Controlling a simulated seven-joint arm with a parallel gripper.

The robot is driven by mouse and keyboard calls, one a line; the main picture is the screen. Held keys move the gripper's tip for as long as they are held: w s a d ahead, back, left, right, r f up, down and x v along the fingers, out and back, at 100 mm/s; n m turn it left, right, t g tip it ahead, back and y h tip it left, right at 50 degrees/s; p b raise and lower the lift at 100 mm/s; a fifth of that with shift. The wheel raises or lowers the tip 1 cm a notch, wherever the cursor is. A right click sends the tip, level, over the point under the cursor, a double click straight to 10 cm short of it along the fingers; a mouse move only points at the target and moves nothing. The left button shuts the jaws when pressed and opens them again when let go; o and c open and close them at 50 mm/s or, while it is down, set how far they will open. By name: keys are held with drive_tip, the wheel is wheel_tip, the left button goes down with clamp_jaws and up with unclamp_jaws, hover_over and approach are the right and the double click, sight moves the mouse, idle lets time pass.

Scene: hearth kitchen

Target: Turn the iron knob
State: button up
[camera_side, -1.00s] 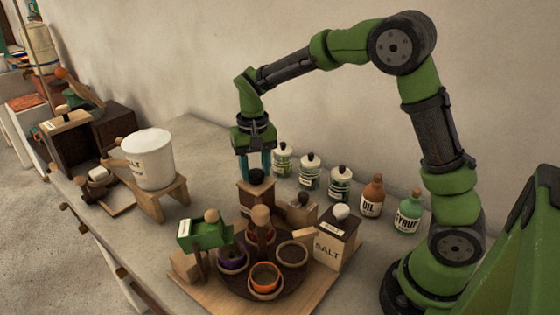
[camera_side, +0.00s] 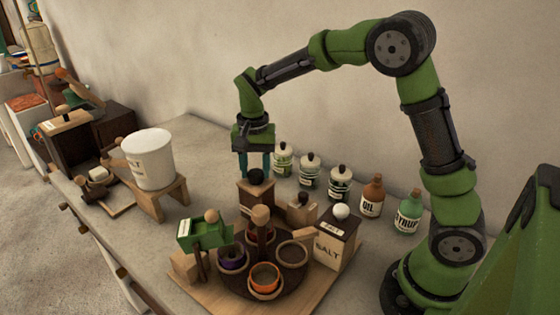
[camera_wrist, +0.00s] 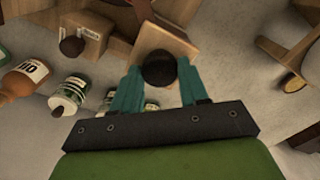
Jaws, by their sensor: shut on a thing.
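The iron knob (camera_side: 256,176) is a dark round ball on top of a wooden box (camera_side: 256,200) in the middle of the counter. In the wrist view the knob (camera_wrist: 159,69) sits between the two teal fingers. My gripper (camera_side: 256,172) points straight down over the box and is shut on the knob, one finger on each side. The box top (camera_wrist: 165,38) shows beyond the knob in the wrist view. Any mark showing how far the knob is turned cannot be made out.
Several labelled jars (camera_side: 310,172) and the oil bottle (camera_side: 372,197) stand behind and right of the box. A round tray with cups (camera_side: 290,280) and a green-topped stand (camera_side: 205,233) are in front. A white salt bucket (camera_side: 149,158) on a wooden stool is at left.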

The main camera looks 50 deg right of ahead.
sight(262, 175)
drive_tip(key=o, duration=1.1)
drive_tip(key=shift+c, duration=0.2)
wheel_tip(262, 175, up, 17)
drive_tip(key=s+a+f+n+t+y, duration=0.1)
drive_tip(key=s+f+n+t, duration=0.2)
drive_tip(key=s, duration=0.6)
drive_tip(key=s+a+f+n+t+y, duration=0.1)
drive_tip(key=s+f+n+t, duration=0.2)
drive_tip(key=s, duration=0.7)
drive_tip(key=shift+s+a+n+t, duration=0.3)
drive_tip(key=shift+t, duration=0.3)
